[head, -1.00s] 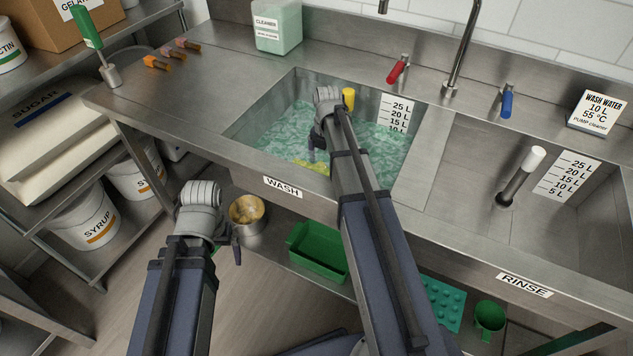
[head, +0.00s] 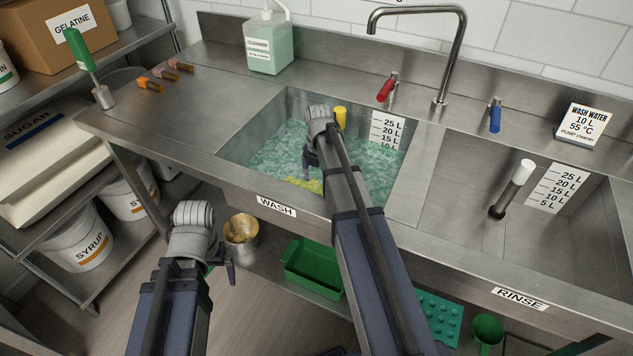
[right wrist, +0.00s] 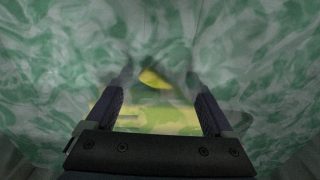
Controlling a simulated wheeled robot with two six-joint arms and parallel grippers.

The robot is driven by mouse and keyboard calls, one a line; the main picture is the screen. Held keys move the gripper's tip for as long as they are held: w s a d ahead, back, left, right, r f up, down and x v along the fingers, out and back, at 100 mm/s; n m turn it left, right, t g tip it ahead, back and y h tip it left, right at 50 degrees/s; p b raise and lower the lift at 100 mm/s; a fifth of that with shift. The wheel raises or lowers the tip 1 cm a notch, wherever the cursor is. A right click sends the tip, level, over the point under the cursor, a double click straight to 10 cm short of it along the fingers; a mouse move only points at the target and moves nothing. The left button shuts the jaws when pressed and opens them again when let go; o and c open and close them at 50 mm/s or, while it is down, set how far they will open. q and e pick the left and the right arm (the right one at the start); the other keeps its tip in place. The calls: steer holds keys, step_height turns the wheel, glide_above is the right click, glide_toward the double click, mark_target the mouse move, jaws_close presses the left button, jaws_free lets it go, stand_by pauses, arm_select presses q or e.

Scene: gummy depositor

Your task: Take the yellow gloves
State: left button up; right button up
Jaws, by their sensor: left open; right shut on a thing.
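The yellow gloves (head: 303,185) lie in the cloudy green water of the wash basin, near its front wall; only a blurred yellow patch shows. In the right wrist view yellow shows under the water (right wrist: 155,118), below and between the fingers. My right gripper (head: 311,172) reaches down into the wash basin and is shut on the gloves; the murky water hides the exact grip. My left gripper (head: 231,272) is open and empty in front of the counter, low and left of the basin.
A yellow-topped standpipe (head: 340,117) is beside my right wrist. The rinse basin (head: 455,190) looks empty apart from a white-topped standpipe (head: 515,187). A tap (head: 440,60) rises behind. A green bin (head: 312,270) and a metal pot (head: 241,232) sit below the counter.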

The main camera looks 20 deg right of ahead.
step_height(320, 180, up, 10)
steer(key=p, duration=0.9)
steer(key=shift+f, duration=0.15)
steer(key=o, duration=1)
jaws_close()
